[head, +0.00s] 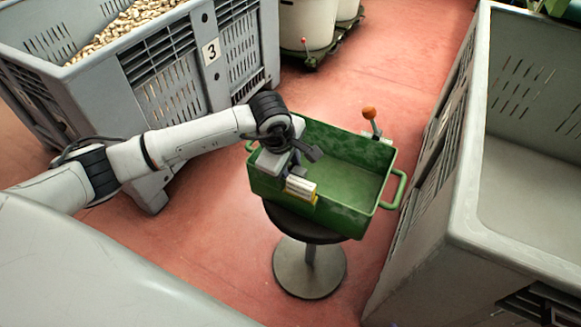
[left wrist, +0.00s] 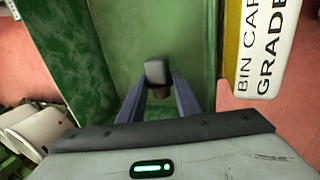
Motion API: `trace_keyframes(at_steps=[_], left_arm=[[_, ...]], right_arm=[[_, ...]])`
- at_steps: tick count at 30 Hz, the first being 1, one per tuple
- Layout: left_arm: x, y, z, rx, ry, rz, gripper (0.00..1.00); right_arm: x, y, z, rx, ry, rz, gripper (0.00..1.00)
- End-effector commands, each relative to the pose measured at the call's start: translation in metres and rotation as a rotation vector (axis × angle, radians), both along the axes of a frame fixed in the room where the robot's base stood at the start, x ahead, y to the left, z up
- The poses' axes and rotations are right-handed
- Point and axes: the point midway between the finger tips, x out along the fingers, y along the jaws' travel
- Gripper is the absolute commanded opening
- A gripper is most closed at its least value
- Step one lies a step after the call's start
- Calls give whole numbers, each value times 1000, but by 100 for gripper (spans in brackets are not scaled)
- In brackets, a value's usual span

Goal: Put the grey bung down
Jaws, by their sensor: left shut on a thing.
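My left gripper (head: 304,163) is over the left part of the green metal tray (head: 386,160). Behind the bung is the tray's green floor, which looks bare there. I cannot tell whether the bung touches that floor. In the head view I cannot make the bung out behind the gripper. My right gripper is not in view.
The tray sits on a round stool (head: 309,268). A bin card (head: 300,186) is on its near wall, and an orange-topped lever (head: 369,113) stands at its far side. A bin of corks (head: 205,50) is behind left; a large grey bin (head: 470,200) is right.

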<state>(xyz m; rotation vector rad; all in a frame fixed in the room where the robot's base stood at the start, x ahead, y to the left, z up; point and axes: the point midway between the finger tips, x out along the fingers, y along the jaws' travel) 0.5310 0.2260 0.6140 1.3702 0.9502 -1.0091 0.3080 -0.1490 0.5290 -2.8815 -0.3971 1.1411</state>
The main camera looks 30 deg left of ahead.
Motion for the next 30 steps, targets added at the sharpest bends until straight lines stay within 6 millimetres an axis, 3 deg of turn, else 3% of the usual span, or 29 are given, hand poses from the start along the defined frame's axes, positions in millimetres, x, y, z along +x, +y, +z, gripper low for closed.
trace_keyframes(at_steps=[8, 9, 10, 22, 26, 30], left_arm=[[1, 0, -6, 0, -1, 1, 9], [0, 0, -6, 0, -1, 1, 34], [0, 0, -6, 0, -1, 1, 38], [0, 0, 2, 0, -1, 1, 38], [-1, 0, 19, -1, -5, -1, 38], [-11, 1, 50, 0, -6, -2, 38]], right_arm=[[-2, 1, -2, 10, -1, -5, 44], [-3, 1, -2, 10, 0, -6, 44], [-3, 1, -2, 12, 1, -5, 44], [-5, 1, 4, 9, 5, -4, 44], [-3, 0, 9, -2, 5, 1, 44], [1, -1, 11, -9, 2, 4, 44]])
